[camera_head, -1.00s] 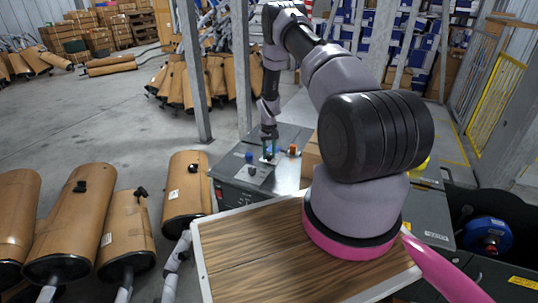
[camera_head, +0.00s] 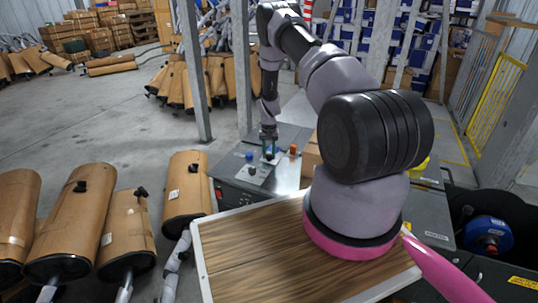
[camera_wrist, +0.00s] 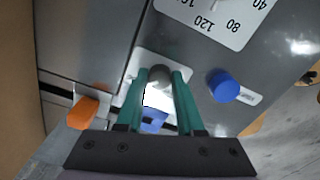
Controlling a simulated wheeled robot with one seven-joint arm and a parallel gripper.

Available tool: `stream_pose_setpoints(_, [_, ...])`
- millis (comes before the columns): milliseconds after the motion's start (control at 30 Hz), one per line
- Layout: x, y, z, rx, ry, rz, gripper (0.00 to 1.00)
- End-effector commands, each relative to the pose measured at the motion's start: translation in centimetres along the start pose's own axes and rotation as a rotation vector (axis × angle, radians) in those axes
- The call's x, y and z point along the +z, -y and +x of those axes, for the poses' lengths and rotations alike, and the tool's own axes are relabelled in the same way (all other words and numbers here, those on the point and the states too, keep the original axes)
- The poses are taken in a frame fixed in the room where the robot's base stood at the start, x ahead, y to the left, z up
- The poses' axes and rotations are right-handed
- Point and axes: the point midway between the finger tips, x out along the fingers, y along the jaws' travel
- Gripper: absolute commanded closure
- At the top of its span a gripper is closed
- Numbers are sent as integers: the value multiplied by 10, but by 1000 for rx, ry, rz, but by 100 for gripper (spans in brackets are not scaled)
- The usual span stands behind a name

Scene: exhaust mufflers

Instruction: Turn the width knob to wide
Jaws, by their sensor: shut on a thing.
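My gripper (camera_wrist: 160,78) points down at the grey control panel, with its two teal fingers closed around a small grey round knob (camera_wrist: 160,74). The knob sits on a white label plate; no wording for width or wide can be read. A blue patch (camera_wrist: 153,120) shows between the fingers, nearer the palm. In the head view my gripper (camera_head: 269,150) is over the panel's top, between the blue knob (camera_head: 249,155) and the orange knob (camera_head: 293,149). The fingers hide most of the held knob there.
The blue knob (camera_wrist: 223,86) is right of my fingers, and the orange lever-like knob (camera_wrist: 83,112) is to their left. A white dial plate (camera_wrist: 215,22) marked 40, 80 and 120 is beyond. A dark knob (camera_head: 252,171) is nearer the panel's front.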

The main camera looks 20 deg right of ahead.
Motion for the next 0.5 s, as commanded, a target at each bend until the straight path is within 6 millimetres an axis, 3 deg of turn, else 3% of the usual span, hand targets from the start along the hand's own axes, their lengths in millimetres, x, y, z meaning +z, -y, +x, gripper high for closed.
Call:
stream_pose_setpoints(133, [0,0,0,-1,0,1,100])
stream_pose_setpoints(167, [0,0,0,-1,0,1,52])
stream_pose_setpoints(200, [0,0,0,-1,0,1,37])
stream_pose_setpoints(500, [0,0,0,0,0,0,34])
